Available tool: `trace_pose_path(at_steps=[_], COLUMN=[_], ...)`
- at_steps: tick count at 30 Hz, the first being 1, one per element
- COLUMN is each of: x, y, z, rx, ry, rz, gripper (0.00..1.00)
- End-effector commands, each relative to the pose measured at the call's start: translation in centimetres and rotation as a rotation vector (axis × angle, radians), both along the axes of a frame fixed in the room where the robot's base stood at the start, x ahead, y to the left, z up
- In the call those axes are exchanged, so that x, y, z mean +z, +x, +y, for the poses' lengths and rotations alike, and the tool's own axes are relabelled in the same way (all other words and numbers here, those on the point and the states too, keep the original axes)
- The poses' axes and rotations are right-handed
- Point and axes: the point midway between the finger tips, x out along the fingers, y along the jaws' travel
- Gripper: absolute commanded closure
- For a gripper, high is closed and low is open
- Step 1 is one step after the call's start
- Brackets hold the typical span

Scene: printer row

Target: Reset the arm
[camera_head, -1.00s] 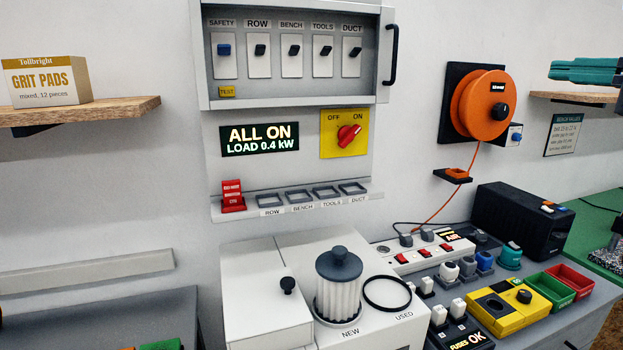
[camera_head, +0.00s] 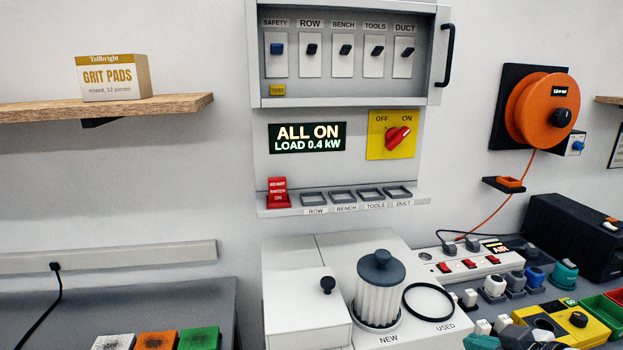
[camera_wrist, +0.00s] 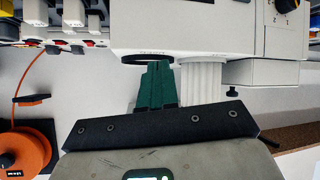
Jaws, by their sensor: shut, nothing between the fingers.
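My gripper (camera_wrist: 156,66) shows in the wrist view as two teal fingers pressed together, with nothing between them. That view is upside down. The fingers overlap the picture near a white ribbed filter cartridge (camera_wrist: 201,88); I cannot tell how far apart they are. In the head view the cartridge (camera_head: 378,290) stands on the white cabinet (camera_head: 300,255), with a dark lid. I cannot make out my gripper in the head view.
A wall panel has several switches, an "ALL ON" display (camera_head: 307,137) and a red rotary knob (camera_head: 397,137). An orange cable reel (camera_head: 535,110) hangs at right. A power strip (camera_head: 465,264) and yellow box (camera_head: 553,322) are below. A shelf (camera_head: 110,108) holds a carton (camera_head: 113,78).

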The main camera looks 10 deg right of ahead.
Motion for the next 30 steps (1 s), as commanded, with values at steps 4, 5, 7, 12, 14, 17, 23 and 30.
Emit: trace_pose_path(at_steps=[4,5,7,12,14,17,23,30], x=[-8.8,-10.3,-13.6,-19.8,-21.0,-22.3,-23.0,-23.0], y=[-5.3,-6.6,-9.9,-18.8,-21.6,-25.1,-27.9,-27.9], z=[4.0,4.6,5.9,7.3,7.3,6.9,6.4,6.4], rx=[-0.077,-0.096,-0.143,-0.269,-0.312,-0.369,-0.418,-0.418], ry=[0.088,0.098,0.111,0.086,0.064,0.027,-0.009,-0.009], rz=[0.252,0.302,0.420,0.682,0.753,0.836,0.895,0.895], gripper=[1.00,1.00,1.00,1.00,1.00,1.00,1.00,1.00])
